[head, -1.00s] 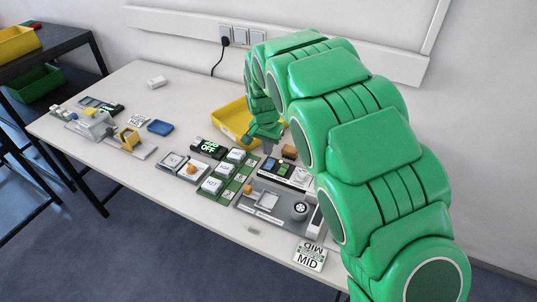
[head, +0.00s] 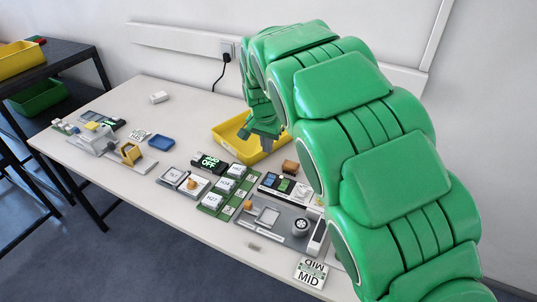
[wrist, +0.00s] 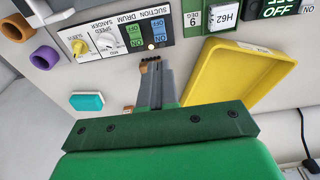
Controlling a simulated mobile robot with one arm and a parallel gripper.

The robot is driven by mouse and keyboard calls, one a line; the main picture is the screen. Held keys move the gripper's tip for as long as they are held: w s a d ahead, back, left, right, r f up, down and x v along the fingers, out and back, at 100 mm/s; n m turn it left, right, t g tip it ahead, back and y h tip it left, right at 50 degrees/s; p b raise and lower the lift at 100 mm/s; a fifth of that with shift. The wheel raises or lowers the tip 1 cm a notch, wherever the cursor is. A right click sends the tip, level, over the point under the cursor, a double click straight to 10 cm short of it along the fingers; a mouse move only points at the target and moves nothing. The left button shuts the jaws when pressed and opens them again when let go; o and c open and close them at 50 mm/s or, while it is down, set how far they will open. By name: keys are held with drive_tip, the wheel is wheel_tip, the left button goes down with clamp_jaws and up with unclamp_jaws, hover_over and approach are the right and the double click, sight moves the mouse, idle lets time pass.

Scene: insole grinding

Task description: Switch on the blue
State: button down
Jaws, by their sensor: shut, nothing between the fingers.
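The control panel (head: 293,189) is a dark and white plate at the middle right of the table. In the wrist view it shows upside down, lettered SUCTION, DRUM and SANDER. It carries a blue switch (wrist: 160,33) and a green switch (wrist: 134,35) side by side, both marked ON and OFF. Which way each is set is too small to tell. My gripper (head: 266,146) is shut and empty, over the edge of the yellow tray behind the panel. In the wrist view its fingertips (wrist: 150,66) point at the panel's near edge, close to the switches, apparently without touching.
The yellow tray (wrist: 280,70) lies beside the fingers. A black ON/OFF box (head: 209,163) and white keys on a green board (head: 210,211) stand left. A teal block (wrist: 87,102) lies on clear table.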

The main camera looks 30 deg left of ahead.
sight(271, 176)
drive_tip(key=shift+w+r+t, duration=0.15)
drive_tip(key=shift+w+t, duration=0.15)
drive_tip(key=f, duration=0.4)
drive_tip(key=w+f, duration=0.1)
drive_tip(key=f, duration=0.4)
drive_tip(key=w+f, duration=0.1)
drive_tip(key=f, duration=0.4)
drive_tip(key=shift+w, duration=0.25)
drive_tip(key=shift+w+f+g, duration=0.15)
drive_tip(key=shift+f+g, duration=0.15)
drive_tip(key=shift+g, duration=0.1)
drive_tip(key=shift+s, duration=0.3)
